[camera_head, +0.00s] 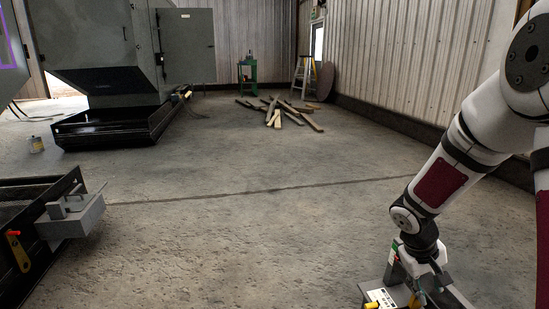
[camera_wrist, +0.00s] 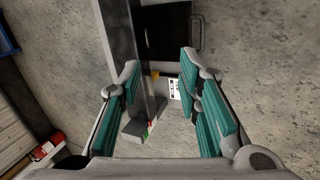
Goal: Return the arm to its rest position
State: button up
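My arm comes down along the right side in the camera_head view, bent at the elbow, with its wrist low near the bottom edge. In the camera_wrist view my gripper (camera_wrist: 160,68) has its two teal-padded fingers spread apart. No object is held between the pads. A dark grey upright, a grey block with small red and green marks, and a white label show beyond the fingers; these may be parts of my own body. The fingertips are not clear in the camera_head view.
A grey cabinet (camera_head: 187,45) on a black base stands back left. A dark frame (camera_head: 20,262) with a grey block (camera_head: 72,217) is at the left front. Loose planks (camera_head: 280,112), a green stand (camera_head: 247,72) and a stepladder (camera_head: 304,76) are far back. The middle floor is clear.

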jog(key=s+a+r+m, duration=0.1)
jog(key=s+a+r, duration=0.2)
jog(key=s+r, duration=0.45)
jog(key=s+a+r+m, duration=0.1)
jog(key=s+a+r, duration=0.3)
jog(key=s+r, duration=0.35)
jog(key=s+a+r+y, duration=0.2)
jog(key=s+a, duration=0.3)
jog(key=s, duration=0.3)
jog(key=s+a+r+y, duration=0.25)
jog(key=s+a, duration=0.25)
jog(key=s, duration=0.4)
notch_tip(320, 180, up, 34)
jog(key=n+t+p, duration=0.1)
jog(key=t+p, duration=0.3)
jog(key=p, duration=2.8)
jog(key=shift+w+d, duration=0.2)
jog(key=shift+w, duration=0.05)
jog(key=shift+f, duration=0.1)
